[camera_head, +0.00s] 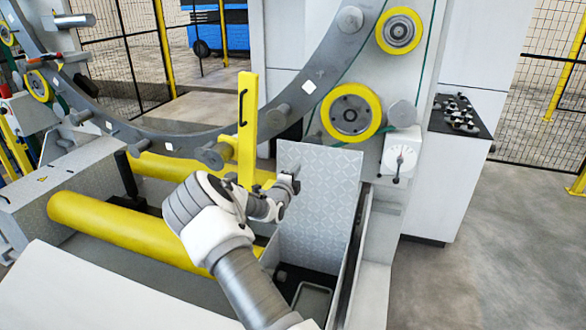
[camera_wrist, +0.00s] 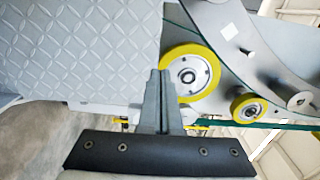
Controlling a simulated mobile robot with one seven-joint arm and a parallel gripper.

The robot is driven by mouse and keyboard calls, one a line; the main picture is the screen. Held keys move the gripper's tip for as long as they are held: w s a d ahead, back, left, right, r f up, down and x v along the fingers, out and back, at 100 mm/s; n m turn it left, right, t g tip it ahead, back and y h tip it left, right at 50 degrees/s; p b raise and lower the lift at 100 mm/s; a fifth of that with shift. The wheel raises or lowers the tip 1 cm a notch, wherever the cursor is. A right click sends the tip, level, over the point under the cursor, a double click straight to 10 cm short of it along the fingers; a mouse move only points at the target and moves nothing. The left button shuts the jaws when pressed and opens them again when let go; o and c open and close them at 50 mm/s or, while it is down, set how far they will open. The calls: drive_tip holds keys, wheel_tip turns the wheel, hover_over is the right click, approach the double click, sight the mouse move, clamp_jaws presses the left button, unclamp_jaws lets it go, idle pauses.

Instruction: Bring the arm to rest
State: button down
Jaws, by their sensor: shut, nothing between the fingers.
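My arm reaches up from the bottom of the head view and bends above the machine's yellow rollers. My gripper (camera_head: 293,176) is at its end, in front of the yellow upright bar and beside the grey patterned plate (camera_head: 318,200). In the wrist view my gripper (camera_wrist: 159,75) shows its two fingers together, with nothing between them. The fingers appear in front of the patterned plate (camera_wrist: 80,50) and a yellow-rimmed wheel (camera_wrist: 190,73). I cannot tell the exact gap between the fingertips and these parts.
A large grey ring (camera_head: 180,140) curves across the machine above my arm. A yellow upright bar (camera_head: 247,130) and a thick yellow roller (camera_head: 120,228) are close to my arm. A control cabinet (camera_head: 455,170) stands at right. Open floor (camera_head: 500,260) lies beyond it.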

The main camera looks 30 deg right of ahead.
drive_tip(key=shift+s+a, duration=0.15)
drive_tip(key=s+r+m+g+p, duration=0.2)
drive_tip(key=s+r+m+g, duration=0.3)
drive_tip(key=s+r+m, duration=0.55)
drive_tip(key=s+r+m+g+p, duration=0.35)
drive_tip(key=s+r+m, duration=0.35)
drive_tip(key=s+m, duration=0.65)
drive_tip(key=s+a+r+m+y+p, duration=0.1)
drive_tip(key=s+a+r+m+y, duration=0.2)
drive_tip(key=s+a+m, duration=0.4)
drive_tip(key=s+a+r+m+t+y+p, duration=0.1)
drive_tip(key=s+a+m+y, duration=0.4)
drive_tip(key=a, duration=0.6)
drive_tip(key=s+a+r+m+t+y+p, duration=0.1)
drive_tip(key=s+a+r+m+y+p, duration=0.2)
drive_tip(key=s+a+r+m, duration=0.3)
drive_tip(key=s+a+m+y, duration=0.1)
drive_tip(key=s+a+m, duration=0.1)
drive_tip(key=s+m, duration=0.1)
drive_tip(key=shift+s+a+y, duration=0.25)
drive_tip(key=shift+a+y, duration=0.05)
drive_tip(key=shift+a, duration=0.1)
drive_tip(key=shift+d, duration=0.1)
